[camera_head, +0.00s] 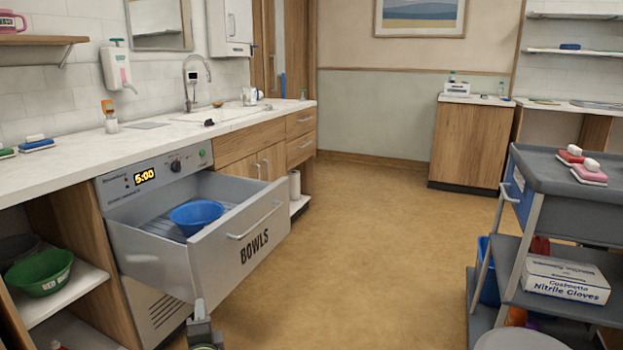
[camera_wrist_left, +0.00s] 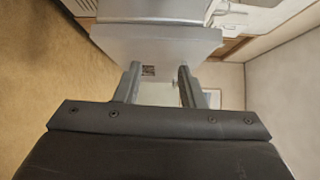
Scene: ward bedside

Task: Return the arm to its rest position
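My left gripper (camera_head: 200,312) shows at the bottom of the head view, low in front of the open drawer (camera_head: 245,245) marked "BOWLS". In the left wrist view its two fingers (camera_wrist_left: 158,85) stand apart with nothing held between them. The grey drawer front (camera_wrist_left: 160,45) lies beyond the fingertips there; I cannot tell whether they touch it. The drawer is pulled out and holds a blue bowl (camera_head: 196,216). My right gripper is in neither view.
A long white counter (camera_head: 150,140) runs along the left wall. A green bowl (camera_head: 40,273) sits on a shelf at lower left. A grey trolley (camera_head: 560,180) with a glove box (camera_head: 565,279) stands at right. The floor (camera_head: 370,250) between is clear.

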